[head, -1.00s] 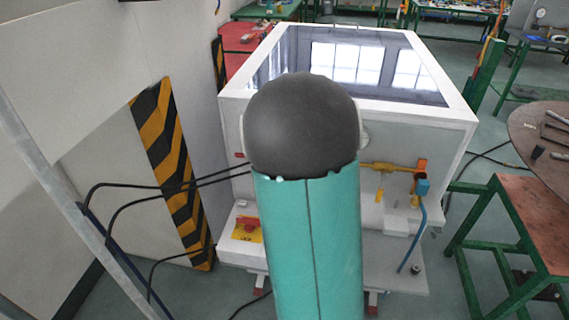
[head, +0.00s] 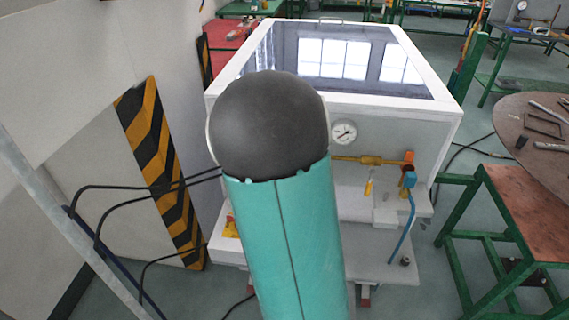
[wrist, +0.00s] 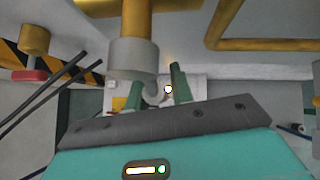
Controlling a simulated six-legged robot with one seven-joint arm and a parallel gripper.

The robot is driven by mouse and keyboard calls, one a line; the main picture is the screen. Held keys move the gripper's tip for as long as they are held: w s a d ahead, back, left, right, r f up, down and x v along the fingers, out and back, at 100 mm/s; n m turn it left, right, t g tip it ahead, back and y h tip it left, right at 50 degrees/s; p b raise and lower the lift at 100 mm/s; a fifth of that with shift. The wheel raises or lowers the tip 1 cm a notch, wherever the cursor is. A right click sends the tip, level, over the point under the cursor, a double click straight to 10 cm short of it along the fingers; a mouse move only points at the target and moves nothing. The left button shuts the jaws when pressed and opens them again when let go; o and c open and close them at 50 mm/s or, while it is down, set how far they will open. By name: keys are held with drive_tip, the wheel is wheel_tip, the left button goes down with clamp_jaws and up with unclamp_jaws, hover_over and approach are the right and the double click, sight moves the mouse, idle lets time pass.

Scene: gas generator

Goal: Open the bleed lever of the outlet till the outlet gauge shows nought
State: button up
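The outlet gauge (head: 343,131) is a round white dial on the front of the white generator (head: 440,125). Its needle is too small to read. A yellow outlet pipe (head: 370,160) runs right below it to an orange fitting. A small yellow handle (head: 368,187) hangs under the pipe; I cannot tell if it is the bleed lever. My gripper (wrist: 156,90) shows in the wrist view with its two green fingers apart. A grey fitting (wrist: 132,58) on a yellow pipe (wrist: 137,20) is close to the left finger and partly covers it; contact cannot be told.
My teal arm hides much of the generator's front in the head view. A blue valve (head: 409,179) and blue hose (head: 402,228) are at the right. Black cables (head: 150,190) run at the left by a striped panel (head: 160,165). A green-legged table (head: 528,200) stands at right.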

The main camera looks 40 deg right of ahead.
drive_tip(key=shift+o, duration=1.1)
drive_tip(key=shift+a, duration=0.1)
drive_tip(key=v, duration=1.3)
drive_tip(key=shift+s+r, duration=0.2)
drive_tip(key=shift+a, duration=0.15)
drive_tip(key=s+a+r+m+y, duration=0.1)
drive_tip(key=s+a+m+y, duration=0.1)
drive_tip(key=a+m, duration=0.7)
drive_tip(key=s+a+r+m+y, duration=0.2)
drive_tip(key=s+a+m, duration=0.2)
drive_tip(key=a+m, duration=0.5)
drive_tip(key=s+a+r+m+g+y, duration=0.1)
drive_tip(key=s+a+m, duration=0.3)
drive_tip(key=a+m, duration=0.5)
drive_tip(key=shift+a+r+m+y, duration=0.45)
drive_tip(key=shift+a+r, duration=0.25)
drive_tip(key=shift+a, duration=0.5)
